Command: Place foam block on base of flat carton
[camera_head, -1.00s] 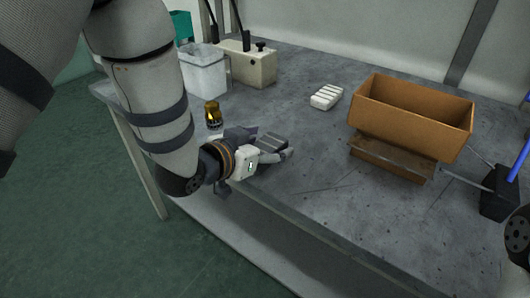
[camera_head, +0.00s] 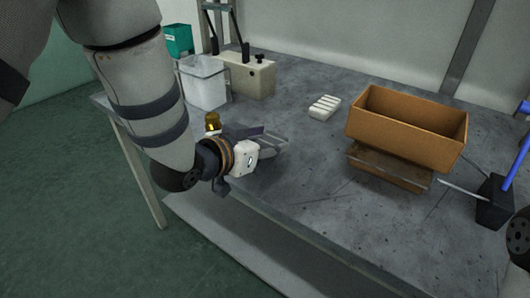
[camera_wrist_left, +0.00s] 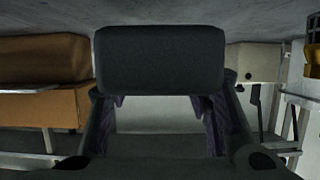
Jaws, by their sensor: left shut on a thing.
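The dark grey foam block (camera_wrist_left: 160,60) fills the upper middle of the left wrist view, between the fingers of my left gripper (camera_wrist_left: 160,105). My left gripper (camera_head: 272,145) is shut on it above the near left part of the table in the head view. There I cannot clearly separate the block from the fingers. The brown carton (camera_head: 402,134) stands open-topped on a low support at the table's right, well apart from the gripper. Its inside base is hidden by its front wall. It also shows in the left wrist view (camera_wrist_left: 45,62). My right gripper is out of view.
A white ribbed item (camera_head: 324,107) lies between the gripper and carton. A lined white bin (camera_head: 204,84), a beige box (camera_head: 247,76) and a small yellow-black item (camera_head: 212,122) stand at the left. A blue-handled black device (camera_head: 494,200) is at the right. The table's middle is clear.

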